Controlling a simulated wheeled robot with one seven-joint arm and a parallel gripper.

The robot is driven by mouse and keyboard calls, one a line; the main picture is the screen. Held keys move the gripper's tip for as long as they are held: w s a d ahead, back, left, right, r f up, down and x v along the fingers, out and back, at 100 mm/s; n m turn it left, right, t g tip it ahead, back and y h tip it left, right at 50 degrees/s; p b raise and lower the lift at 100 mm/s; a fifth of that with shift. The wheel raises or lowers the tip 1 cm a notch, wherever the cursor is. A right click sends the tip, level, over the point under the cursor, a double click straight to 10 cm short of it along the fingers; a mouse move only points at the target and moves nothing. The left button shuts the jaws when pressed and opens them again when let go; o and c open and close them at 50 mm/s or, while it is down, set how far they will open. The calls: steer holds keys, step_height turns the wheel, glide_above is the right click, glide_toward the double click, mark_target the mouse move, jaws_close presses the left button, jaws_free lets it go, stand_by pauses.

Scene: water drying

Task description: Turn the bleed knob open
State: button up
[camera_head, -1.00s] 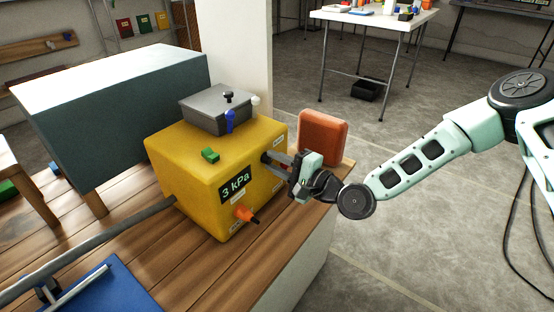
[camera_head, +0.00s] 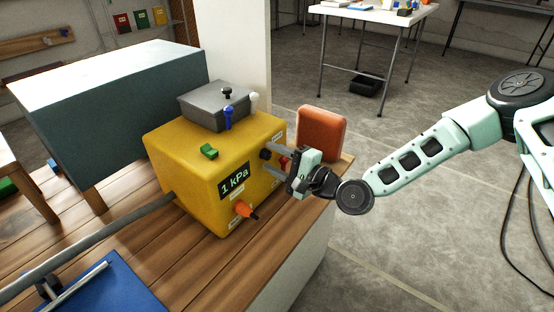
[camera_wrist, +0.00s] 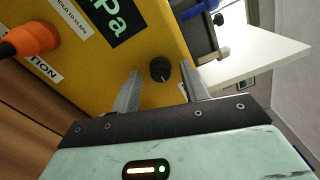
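The black round knob (camera_head: 265,154) sits on the right side face of the yellow box (camera_head: 195,150). I take it as the bleed knob. In the wrist view the knob (camera_wrist: 160,69) shows a small pale mark on its rim. My gripper (camera_head: 277,158) is open, with one finger on each side of the knob and a visible gap to it. The wrist view shows the open gripper (camera_wrist: 162,76) empty, its fingers apart from the knob. The box's display (camera_head: 234,178) reads 1 kPa.
An orange connector (camera_head: 244,209) sticks out of the box front. A red-orange block (camera_head: 320,133) stands behind my gripper. A grey hose (camera_head: 90,241) runs left. Floor at right is open.

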steer(key=shift+d, duration=0.1)
steer(key=p+v, duration=0.2)
steer(key=v, duration=1.5)
steer(key=shift+s+f, duration=0.1)
steer(key=shift+s, duration=0.05)
steer(key=s+f+n+g+h, duration=0.6)
steer(key=n+g, duration=0.3)
steer(key=n, duration=0.3)
steer(key=s+r+n+g+h, duration=0.1)
steer(key=s+r+n+h, duration=0.25)
steer(key=s+r, duration=0.45)
steer(key=s+r+n+g+h, duration=0.1)
steer(key=s+r+n+h, duration=0.3)
steer(key=r, duration=0.6)
step_height(320, 180, up, 28)
steer(key=s+m+p, duration=0.1)
steer(key=p, duration=2.6)
steer(key=shift+s+f+p, duration=0.2)
steer(key=shift+s+p, duration=0.1)
steer(key=shift+s, duration=0.05)
